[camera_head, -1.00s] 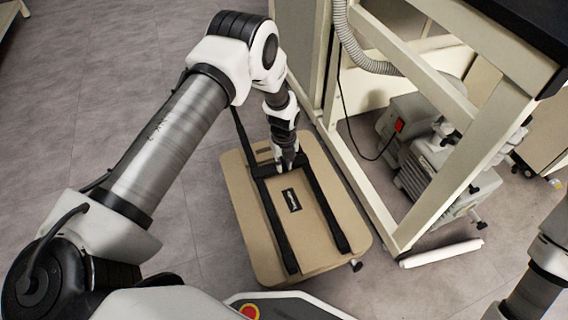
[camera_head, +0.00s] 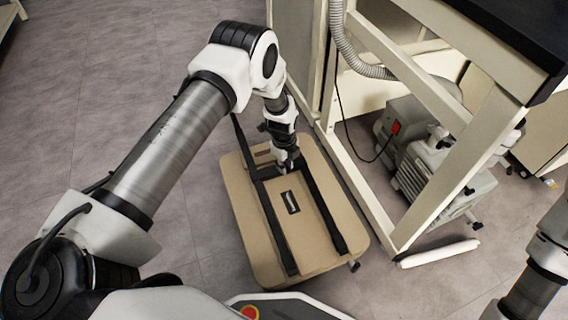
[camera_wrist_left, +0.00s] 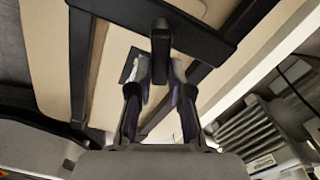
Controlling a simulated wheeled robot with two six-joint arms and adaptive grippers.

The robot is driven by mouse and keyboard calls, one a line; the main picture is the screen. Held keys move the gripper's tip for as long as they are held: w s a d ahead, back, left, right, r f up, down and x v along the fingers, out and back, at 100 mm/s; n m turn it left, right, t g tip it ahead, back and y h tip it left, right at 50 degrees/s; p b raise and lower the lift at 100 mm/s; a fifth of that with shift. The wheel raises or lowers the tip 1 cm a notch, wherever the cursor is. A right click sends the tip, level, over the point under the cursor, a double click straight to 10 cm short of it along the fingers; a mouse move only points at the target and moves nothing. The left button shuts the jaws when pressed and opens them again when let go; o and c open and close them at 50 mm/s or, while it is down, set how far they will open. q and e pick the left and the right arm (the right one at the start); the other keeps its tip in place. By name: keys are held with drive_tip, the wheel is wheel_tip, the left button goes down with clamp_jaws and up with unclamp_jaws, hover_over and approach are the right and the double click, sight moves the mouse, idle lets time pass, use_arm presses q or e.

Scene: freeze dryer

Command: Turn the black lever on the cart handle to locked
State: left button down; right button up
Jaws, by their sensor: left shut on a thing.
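The tan cart (camera_head: 247,242) stands on the floor with a black handle frame (camera_head: 270,217) over its top. In the left wrist view, the handle's dark crossbar (camera_wrist_left: 205,37) runs across the top. The black lever (camera_wrist_left: 161,38) hangs from that crossbar toward me. My left gripper (camera_head: 285,168) is at the handle's far end. In the left wrist view its fingers (camera_wrist_left: 161,76) are closed on the lever's lower end, one on each side. The fingers hide part of that end. My right gripper is outside the view; only part of that arm shows at the right edge.
A cream bench frame (camera_head: 362,187) stands close along the cart's right side. Under it sit a grey pump (camera_head: 425,165) and a hanging black cable (camera_head: 345,122). A white tube (camera_head: 438,253) lies by the frame's foot. The floor left of the cart is clear.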

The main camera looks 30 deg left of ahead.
use_arm(q)
drive_tip(key=n, duration=0.3)
drive_tip(key=w+n+p, duration=0.1)
drive_tip(key=n, duration=0.2)
drive_tip(key=w+n+t+p, duration=0.1)
drive_tip(key=n, duration=0.2)
drive_tip(key=shift+w+a+r+n, duration=0.1)
drive_tip(key=shift+w+r+n, duration=0.05)
drive_tip(key=shift+n, duration=0.25)
drive_tip(key=shift+w+a+n+p, duration=0.2)
drive_tip(key=shift+n+p, duration=0.1)
drive_tip(key=shift+n, duration=0.5)
drive_tip(key=shift+w+a+n+p, duration=0.15)
drive_tip(key=shift+n+p, duration=0.15)
drive_tip(key=shift+n, duration=0.5)
drive_tip(key=c, duration=1.1)
unclamp_jaws()
drive_tip(key=r, duration=0.4)
drive_tip(key=s+r, duration=0.1)
drive_tip(key=r, duration=0.6)
drive_tip(key=shift+s+d+r, duration=0.1)
drive_tip(key=shift+s+r, duration=0.25)
drive_tip(key=shift+r, duration=0.05)
